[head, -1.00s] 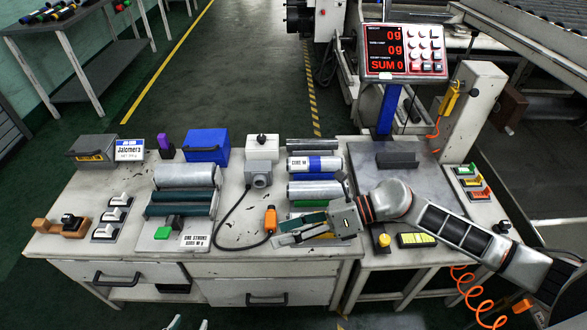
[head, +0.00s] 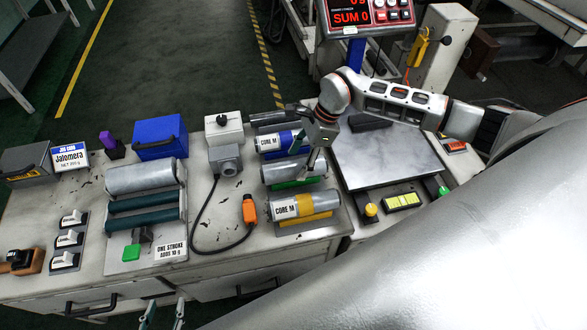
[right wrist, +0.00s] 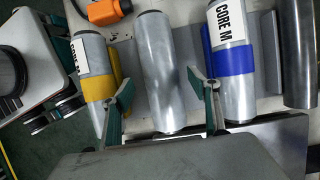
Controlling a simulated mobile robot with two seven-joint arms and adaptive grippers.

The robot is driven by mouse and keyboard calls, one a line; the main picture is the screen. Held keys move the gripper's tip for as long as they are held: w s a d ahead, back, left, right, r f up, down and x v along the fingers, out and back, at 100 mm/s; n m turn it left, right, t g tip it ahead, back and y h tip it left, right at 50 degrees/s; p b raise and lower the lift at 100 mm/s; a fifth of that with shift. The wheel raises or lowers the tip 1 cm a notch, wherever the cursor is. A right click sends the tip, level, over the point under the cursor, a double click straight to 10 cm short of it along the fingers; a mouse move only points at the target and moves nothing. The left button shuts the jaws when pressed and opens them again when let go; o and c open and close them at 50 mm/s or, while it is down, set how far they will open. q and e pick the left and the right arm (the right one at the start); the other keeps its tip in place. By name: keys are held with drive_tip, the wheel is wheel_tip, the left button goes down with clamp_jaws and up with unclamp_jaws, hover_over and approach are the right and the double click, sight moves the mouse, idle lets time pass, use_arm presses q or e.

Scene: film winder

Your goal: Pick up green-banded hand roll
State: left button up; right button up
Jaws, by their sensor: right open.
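The green-banded hand roll (head: 280,173) is a silver cylinder lying in the middle of a row of rolls, with green showing along its lower side in the head view. In the right wrist view it is the plain silver roll (right wrist: 160,60); its green band is not visible there. My right gripper (right wrist: 160,82) is open, its fingers on either side of this roll. In the head view the right gripper (head: 306,153) covers part of the roll. Whether the fingers touch it cannot be told. My left gripper (head: 163,314) shows at the bottom edge, tips apart and empty.
A yellow-banded roll (head: 303,207) lies on the near side and a blue-banded roll (head: 272,143) on the far side, both close to the fingers. An orange-handled device (head: 249,209) with a cable lies to the left. A grey plate (head: 392,165) is at right.

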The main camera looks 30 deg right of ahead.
sight(295, 164)
drive_tip(key=shift+x, duration=1.4)
drive_tip(key=shift+w, duration=0.1)
drive_tip(key=c, duration=1.4)
drive_tip(key=shift+r, duration=0.15)
wheel_tip(295, 164, up, 20)
drive_tip(key=p, duration=0.1)
